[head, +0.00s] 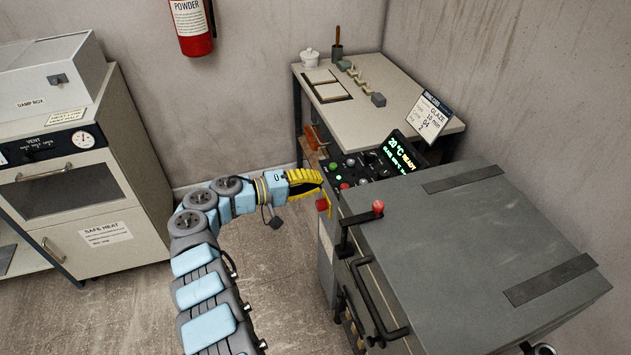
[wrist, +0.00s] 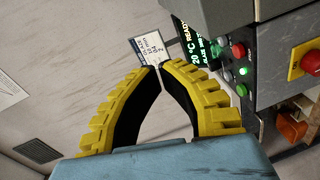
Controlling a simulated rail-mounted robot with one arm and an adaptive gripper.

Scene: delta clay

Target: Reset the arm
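My arm (head: 205,285) reaches up from the bottom of the head view and bends right toward the kiln's control panel (head: 358,172). My gripper (head: 324,185) has yellow ribbed fingers with black inner faces. In the wrist view, the fingertips of my gripper (wrist: 158,68) come together almost to touching, and nothing shows between them. The fingers look shut and empty. The control panel's buttons (wrist: 238,70) lie to the right of the fingertips in the wrist view. I cannot tell the exact gap between the fingers and the panel.
The grey kiln (head: 470,260) with a red-knobbed handle (head: 377,207) stands at right. A red knob (head: 323,204) sits close by the gripper. A worktable (head: 400,115) stands behind, a cabinet (head: 80,190) at left. Floor between cabinet and arm is clear.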

